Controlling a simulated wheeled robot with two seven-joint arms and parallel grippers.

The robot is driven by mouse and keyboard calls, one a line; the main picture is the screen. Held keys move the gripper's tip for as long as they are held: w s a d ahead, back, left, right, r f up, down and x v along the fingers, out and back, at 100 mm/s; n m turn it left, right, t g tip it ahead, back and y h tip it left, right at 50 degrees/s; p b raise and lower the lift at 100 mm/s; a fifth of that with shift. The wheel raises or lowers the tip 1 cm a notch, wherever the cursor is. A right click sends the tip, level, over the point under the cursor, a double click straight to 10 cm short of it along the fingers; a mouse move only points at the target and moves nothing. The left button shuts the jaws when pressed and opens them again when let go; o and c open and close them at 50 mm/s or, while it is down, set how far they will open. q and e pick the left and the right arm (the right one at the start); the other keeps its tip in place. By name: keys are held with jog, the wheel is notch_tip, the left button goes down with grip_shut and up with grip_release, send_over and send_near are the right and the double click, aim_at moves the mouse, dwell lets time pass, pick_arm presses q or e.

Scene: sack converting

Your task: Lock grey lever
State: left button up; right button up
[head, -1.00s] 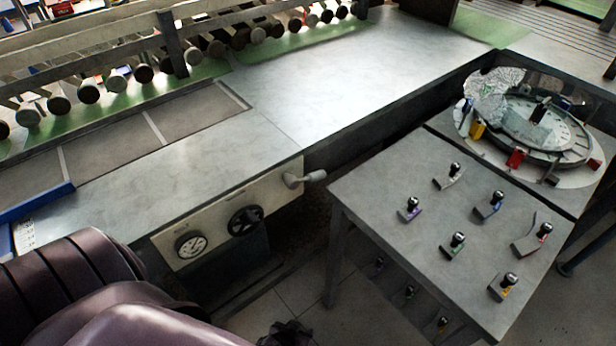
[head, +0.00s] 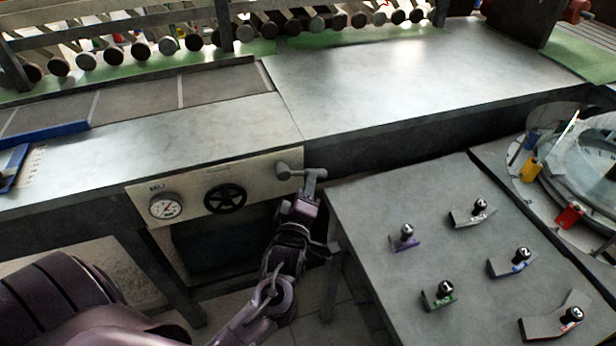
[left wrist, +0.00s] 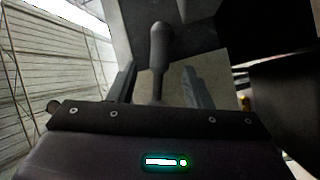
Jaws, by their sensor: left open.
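The grey lever (head: 297,173) sticks out to the right from the right end of the cream control panel (head: 262,177) under the bench front. Its handle lies roughly level. My left gripper (head: 308,188) is just below the handle, pointing up at it, open. In the left wrist view the lever (left wrist: 158,48) stands upright in the picture, and its lower part reaches between the two open fingers of my left gripper (left wrist: 160,88). I cannot tell whether a finger touches it. My right gripper is not in view.
The panel also carries a round gauge (head: 166,207) and a black handwheel (head: 225,199). A grey table (head: 370,215) with several numbered, black-knobbed stamps stands close right of my gripper. The bench top (head: 380,95) above is largely bare.

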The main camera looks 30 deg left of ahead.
pick_arm(q)
jog(key=x, duration=0.3)
jog(key=shift+w, duration=0.4)
jog(key=c, duration=0.9)
grip_shut()
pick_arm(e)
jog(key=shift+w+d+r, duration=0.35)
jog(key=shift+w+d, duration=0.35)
